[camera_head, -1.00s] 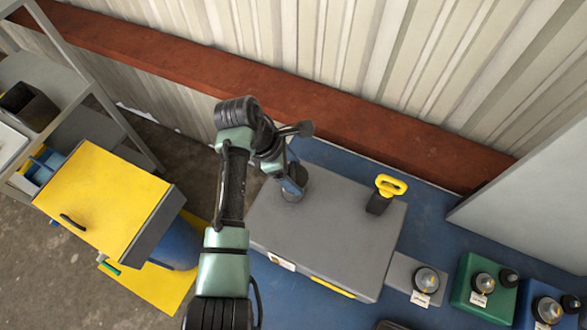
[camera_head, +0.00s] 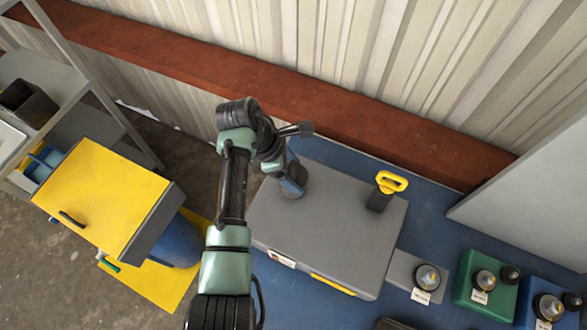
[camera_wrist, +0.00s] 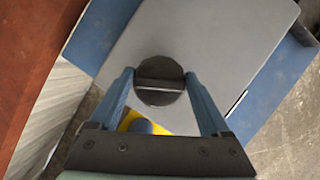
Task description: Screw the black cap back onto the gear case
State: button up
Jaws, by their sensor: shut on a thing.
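The gear case (camera_head: 325,228) is a large grey box on a blue bench. My gripper (camera_head: 293,187) points down over its back left part. In the wrist view, the round black cap (camera_wrist: 160,97) with a raised bar across its top is between the two blue fingers of my gripper (camera_wrist: 160,76). My gripper is shut on the cap. The cap is at or just over the case top; I cannot tell whether it touches. The opening under it is hidden. In the head view the cap is mostly hidden by my gripper.
A yellow-handled black plug (camera_head: 387,188) stands up from the case's right side. A yellow-topped cabinet (camera_head: 100,200) is at left. A rust-red beam (camera_head: 350,112) runs along the wall behind.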

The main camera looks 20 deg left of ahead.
jog(key=shift+f, duration=0.55)
jog(key=shift+b, duration=0.3)
